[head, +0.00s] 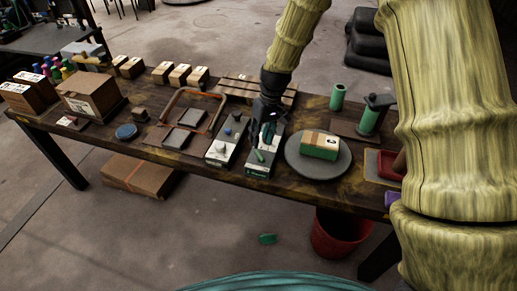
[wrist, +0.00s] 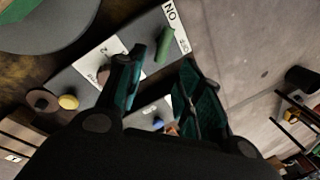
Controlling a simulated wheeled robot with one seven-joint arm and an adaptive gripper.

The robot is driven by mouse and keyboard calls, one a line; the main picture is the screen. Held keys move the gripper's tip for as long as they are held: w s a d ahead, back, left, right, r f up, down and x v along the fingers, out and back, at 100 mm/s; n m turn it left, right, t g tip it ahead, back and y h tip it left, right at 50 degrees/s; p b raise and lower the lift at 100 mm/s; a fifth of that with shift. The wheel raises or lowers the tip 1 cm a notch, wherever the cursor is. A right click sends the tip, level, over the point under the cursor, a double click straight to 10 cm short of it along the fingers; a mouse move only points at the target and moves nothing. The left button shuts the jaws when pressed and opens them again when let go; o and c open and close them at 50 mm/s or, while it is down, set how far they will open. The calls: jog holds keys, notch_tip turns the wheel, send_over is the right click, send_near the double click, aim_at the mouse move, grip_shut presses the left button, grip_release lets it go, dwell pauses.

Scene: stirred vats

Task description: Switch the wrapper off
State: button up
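Two grey control boxes with white labels stand side by side at the front middle of the table. The right box (head: 262,155) carries a green lever (head: 259,156), which also shows in the wrist view (wrist: 165,45) beside a white label reading ON. The left box (head: 224,147) has small knobs, one blue (wrist: 158,124). My gripper (head: 269,117) is over the right box, pointing down. In the wrist view my gripper (wrist: 163,72) is open, its teal-padded fingers apart with nothing held; the green lever lies beyond the fingertips. Whether a finger touches the box is unclear.
A round grey turntable (head: 305,168) with a green-and-tan box (head: 319,145) is right of the control boxes. Green rolls (head: 370,118) stand behind it. An orange frame (head: 211,98) and cartons (head: 92,94) are left. A red bin (head: 335,236) is below.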

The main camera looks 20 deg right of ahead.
aim_at(258, 151)
jog(key=shift+s+a+f+p, duration=0.1)
jog(key=shift+a+f+p, duration=0.1)
jog(key=shift+f, duration=0.85)
jog(key=shift+a+f+p, duration=0.1)
jog(key=shift+a+f, duration=0.05)
jog(key=shift+f, duration=0.85)
jog(key=shift+s+a+f+p, duration=0.1)
jog(key=shift+a+f+p, duration=0.1)
jog(key=shift+f, duration=0.85)
grip_shut()
